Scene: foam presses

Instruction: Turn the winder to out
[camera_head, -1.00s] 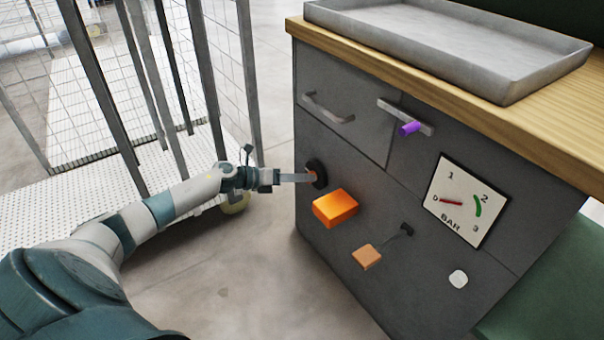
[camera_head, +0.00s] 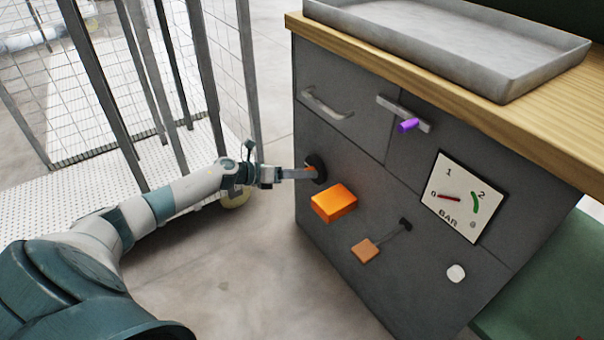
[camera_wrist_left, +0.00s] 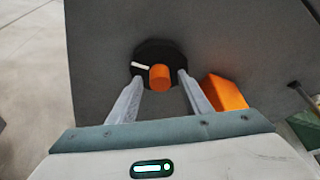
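A black round disc with an orange knob (camera_head: 312,168) is on the dark grey cabinet front; I take it for the winder. In the left wrist view the orange knob (camera_wrist_left: 159,77) sticks out from the black disc (camera_wrist_left: 150,50), which has a white mark left of the knob. My left gripper (camera_head: 306,174) is at the disc. In the left wrist view its two fingers (camera_wrist_left: 159,84) stand apart on either side of the knob, with gaps visible. No "out" label is readable. My right gripper is not in view.
An orange block (camera_head: 334,202) juts out just right of the disc. A tan block on a lever (camera_head: 366,250), a white button (camera_head: 456,273), a gauge (camera_head: 462,197) and a purple peg (camera_head: 408,125) are further right. Wire fencing (camera_head: 228,60) stands left.

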